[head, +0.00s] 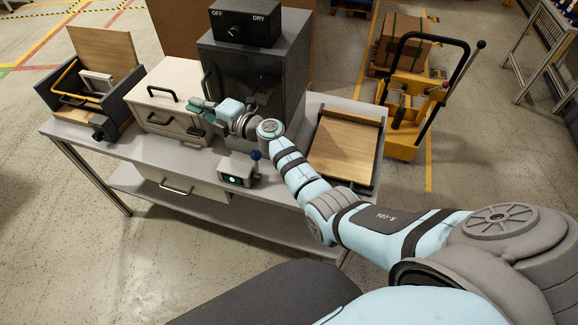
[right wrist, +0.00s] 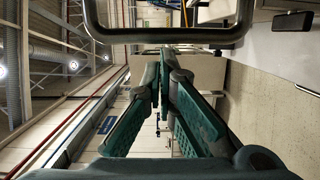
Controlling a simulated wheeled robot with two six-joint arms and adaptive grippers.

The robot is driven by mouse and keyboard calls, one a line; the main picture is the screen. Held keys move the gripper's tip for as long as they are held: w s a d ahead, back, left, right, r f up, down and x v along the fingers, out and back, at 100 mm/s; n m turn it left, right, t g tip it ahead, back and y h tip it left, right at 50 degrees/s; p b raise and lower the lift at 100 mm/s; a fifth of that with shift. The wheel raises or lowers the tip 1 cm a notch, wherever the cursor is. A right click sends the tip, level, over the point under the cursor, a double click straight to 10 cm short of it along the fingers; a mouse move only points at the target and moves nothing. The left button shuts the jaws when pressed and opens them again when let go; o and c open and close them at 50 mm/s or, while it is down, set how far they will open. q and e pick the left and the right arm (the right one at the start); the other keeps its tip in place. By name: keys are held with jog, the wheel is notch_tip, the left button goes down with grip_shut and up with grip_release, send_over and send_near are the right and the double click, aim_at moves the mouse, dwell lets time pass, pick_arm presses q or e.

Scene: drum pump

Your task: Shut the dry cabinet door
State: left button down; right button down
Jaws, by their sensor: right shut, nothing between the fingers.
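The dry cabinet (head: 292,62) is a dark grey box on the table, with an OFF/DRY knob unit (head: 245,24) on top. Its dark, glossy door (head: 240,78) faces me. It looks close to the cabinet front, but I cannot tell whether a gap is left. A dark bar handle (head: 207,84) is at the door's left side. My right gripper (head: 194,106) is in front of the door's lower left, fingers pointing left, shut and empty. In the right wrist view its green fingers (right wrist: 165,62) meet just below a dark bar loop (right wrist: 165,36). Contact with the door is unclear. My left gripper is out of view.
Left of the cabinet stand a cream drawer box (head: 168,100) and an open grey box (head: 62,92) with a wooden lid. A small control box with a lever (head: 238,172) sits at the table's front. A wooden-bottomed tray (head: 345,145) lies to the right.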

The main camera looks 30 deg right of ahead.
dwell(0.4)
